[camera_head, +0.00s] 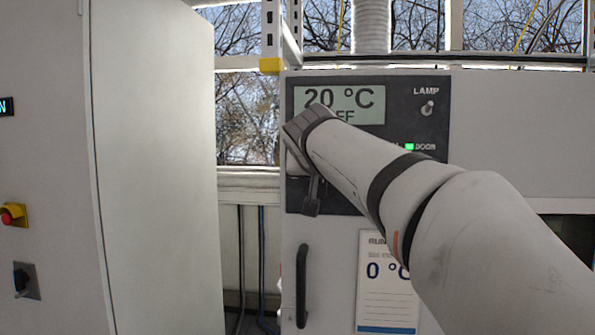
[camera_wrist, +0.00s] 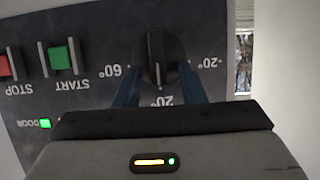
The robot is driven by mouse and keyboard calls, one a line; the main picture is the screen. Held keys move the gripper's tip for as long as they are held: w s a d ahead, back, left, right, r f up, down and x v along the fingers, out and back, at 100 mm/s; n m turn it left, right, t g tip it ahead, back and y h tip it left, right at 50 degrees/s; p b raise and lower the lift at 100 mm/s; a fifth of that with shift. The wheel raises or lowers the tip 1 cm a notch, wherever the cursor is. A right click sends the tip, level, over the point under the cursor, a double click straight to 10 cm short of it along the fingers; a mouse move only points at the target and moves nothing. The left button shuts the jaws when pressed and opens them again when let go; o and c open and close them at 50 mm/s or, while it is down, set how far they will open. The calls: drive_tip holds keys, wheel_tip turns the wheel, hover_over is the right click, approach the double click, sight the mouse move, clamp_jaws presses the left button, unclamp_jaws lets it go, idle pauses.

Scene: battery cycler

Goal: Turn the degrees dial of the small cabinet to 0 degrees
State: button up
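The degrees dial (camera_wrist: 160,58) is a black round knob on the dark panel, seen upside down in the wrist view. Its white pointer mark faces the 20° label (camera_wrist: 178,101). A 60° label (camera_wrist: 115,70) is at left and a -20° label (camera_wrist: 208,62) at right. My gripper (camera_wrist: 162,72) faces the dial, its two blue fingers apart, one on each side of the knob's lower part. I cannot tell whether they touch it. In the head view the display (camera_head: 360,105) reads 20 °C, with OFF partly hidden by my arm, which also hides the dial.
Green START (camera_wrist: 62,56) and red STOP (camera_wrist: 9,64) buttons sit beside the dial. A lamp switch (camera_head: 427,108) is at the panel's upper right. Below are a door handle (camera_head: 302,285) and a card (camera_head: 386,310) reading 0 °C. A tall cabinet (camera_head: 155,160) stands at left.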

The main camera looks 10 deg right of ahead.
drive_tip(key=shift+c, duration=0.3)
clamp_jaws()
drive_tip(key=shift+w+a+f+n+g+h+b, duration=0.15)
drive_tip(key=shift+a+n+h+b, duration=0.1)
drive_tip(key=shift+n+h+b, duration=0.5)
drive_tip(key=shift+a+f+n+g+h+b, duration=0.2)
drive_tip(key=shift+n+h+b, duration=0.3)
drive_tip(key=shift+n, duration=0.5)
drive_tip(key=shift+w+a+f+n+g+h+b, duration=0.15)
drive_tip(key=shift+a+n+h+b, duration=0.1)
drive_tip(key=shift+n+h+b, duration=0.5)
unclamp_jaws()
drive_tip(key=shift+r, duration=0.1)
drive_tip(key=shift+o, duration=0.3)
drive_tip(key=shift+r, duration=0.1)
